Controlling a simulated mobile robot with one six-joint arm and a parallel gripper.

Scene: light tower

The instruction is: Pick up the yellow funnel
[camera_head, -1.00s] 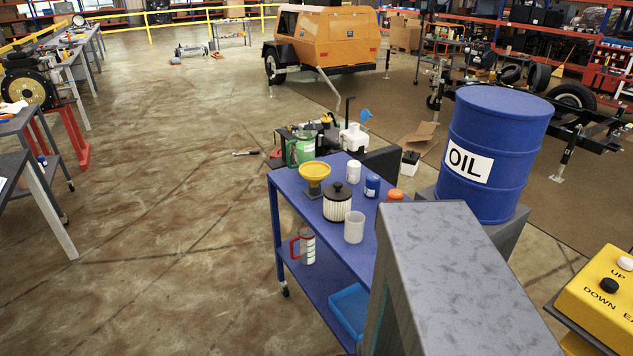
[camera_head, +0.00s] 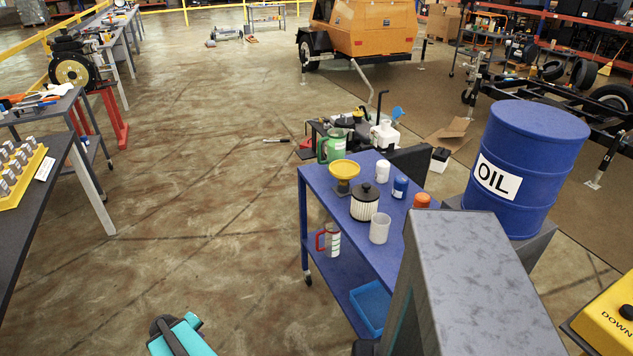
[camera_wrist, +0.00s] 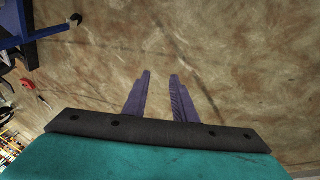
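The yellow funnel (camera_head: 344,170) stands at the far left corner of the blue cart's top (camera_head: 313,180), wide mouth up, on a small dark base. The black-and-white filter (camera_head: 365,202) stands just in front of it. In the wrist view my gripper (camera_wrist: 160,77) shows two purple fingers spread apart with only bare floor between them. It is open and empty. The funnel is not seen in the wrist view. In the head view part of my teal arm shows at the bottom, left of the cart and well short of the funnel; the fingers are not seen there.
The cart top also holds a white cup (camera_head: 380,228), a white bottle (camera_head: 383,171), a blue can (camera_head: 400,187) and an orange-capped item (camera_head: 422,201). A blue oil drum (camera_head: 525,165) stands to the right. Workbenches line the left. Floor left of the cart is free.

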